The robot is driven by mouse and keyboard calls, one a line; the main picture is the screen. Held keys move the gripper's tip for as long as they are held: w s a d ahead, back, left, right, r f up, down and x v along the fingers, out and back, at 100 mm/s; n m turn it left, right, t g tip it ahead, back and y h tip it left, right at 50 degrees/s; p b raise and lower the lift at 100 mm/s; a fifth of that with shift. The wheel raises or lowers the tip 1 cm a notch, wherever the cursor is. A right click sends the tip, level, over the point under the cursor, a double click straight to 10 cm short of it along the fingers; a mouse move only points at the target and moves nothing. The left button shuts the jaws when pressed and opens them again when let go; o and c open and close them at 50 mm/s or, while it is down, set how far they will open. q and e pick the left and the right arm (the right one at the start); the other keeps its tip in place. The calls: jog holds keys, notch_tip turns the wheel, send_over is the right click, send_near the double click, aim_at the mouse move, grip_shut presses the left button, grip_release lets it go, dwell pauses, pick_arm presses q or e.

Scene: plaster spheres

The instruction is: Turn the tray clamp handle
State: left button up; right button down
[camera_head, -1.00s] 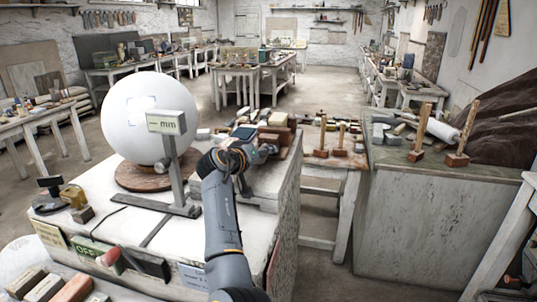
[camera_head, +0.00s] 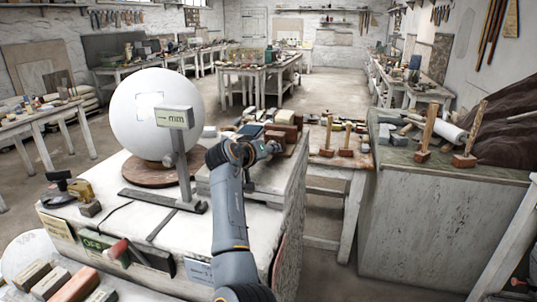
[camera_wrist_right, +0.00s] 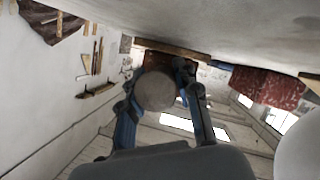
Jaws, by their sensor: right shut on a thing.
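My right gripper (camera_head: 272,149) is at the far right end of the raised grey slab on the white bench, beside brown blocks. In the right wrist view its two blue-and-black fingers (camera_wrist_right: 160,105) stand on either side of a round grey-brown knob (camera_wrist_right: 155,91). The gripper is shut on this knob, which I take to be the tray clamp handle. In the head view the handle is hidden by my gripper and wrist. My left gripper is not in view.
A large white sphere (camera_head: 157,112) rests on a brown round base (camera_head: 158,170) left of my arm. Wooden mallets (camera_head: 346,140) stand to the right.

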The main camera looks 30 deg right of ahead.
jog(key=shift+s+d+f+m+t+y+b, duration=0.15)
jog(key=shift+m+t+y+b, duration=0.35)
jog(key=shift+m, duration=0.4)
jog(key=shift+m+t+y+b, duration=0.4)
jog(key=shift+m+y+b, duration=0.1)
jog(key=shift+m, duration=0.4)
jog(key=shift+m+t+y+b, duration=0.3)
jog(key=shift+m+t+y, duration=0.3)
jog(key=shift+m, duration=0.6)
jog(key=shift+m+t+y, duration=0.3)
jog(key=shift+m+t, duration=0.4)
jog(key=shift+m, duration=0.4)
jog(key=c, duration=1.2)
grip_release()
jog(key=shift+w, duration=0.25)
